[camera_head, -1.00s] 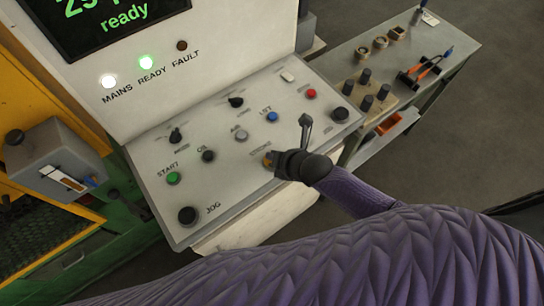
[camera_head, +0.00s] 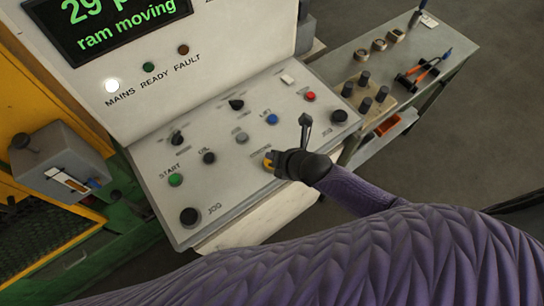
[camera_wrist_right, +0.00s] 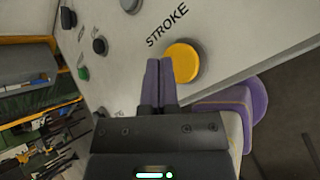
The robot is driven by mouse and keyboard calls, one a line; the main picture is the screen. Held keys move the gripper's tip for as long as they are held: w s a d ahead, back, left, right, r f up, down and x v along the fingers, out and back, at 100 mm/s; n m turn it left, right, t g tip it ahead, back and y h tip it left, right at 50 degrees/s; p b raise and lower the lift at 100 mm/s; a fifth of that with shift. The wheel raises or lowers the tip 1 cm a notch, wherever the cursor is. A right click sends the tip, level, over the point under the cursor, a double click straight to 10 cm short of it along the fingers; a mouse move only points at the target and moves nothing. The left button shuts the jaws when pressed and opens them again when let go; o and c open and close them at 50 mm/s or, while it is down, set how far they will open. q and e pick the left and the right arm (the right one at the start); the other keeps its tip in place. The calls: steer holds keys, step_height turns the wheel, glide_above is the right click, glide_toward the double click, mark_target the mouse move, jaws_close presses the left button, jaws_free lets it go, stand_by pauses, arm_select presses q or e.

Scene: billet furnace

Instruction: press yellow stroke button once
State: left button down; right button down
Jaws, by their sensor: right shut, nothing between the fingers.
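The yellow STROKE button (camera_head: 267,163) is on the sloped control panel (camera_head: 225,205), partly hidden by my right gripper (camera_head: 274,162) in the head view. In the right wrist view the yellow button (camera_wrist_right: 182,62) shows as a large round cap just right of my shut, empty fingertips (camera_wrist_right: 160,62). The fingertips are close to the button; I cannot tell whether they touch it. The display (camera_head: 110,30) above reads "ram moving" in green. My left gripper is not in view.
The panel also carries a green START button (camera_head: 175,180), black JOG knob (camera_head: 189,216), blue LIFT button (camera_head: 272,118) and red button (camera_head: 310,97). The MAINS lamp (camera_head: 111,85) is lit; the READY lamp (camera_head: 149,67) is dark. A side table (camera_head: 440,65) holds tools.

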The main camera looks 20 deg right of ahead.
steer(key=shift+r, duration=0.1)
step_height(320, 180, up, 5)
steer(key=p, duration=0.5)
stand_by(0.6)
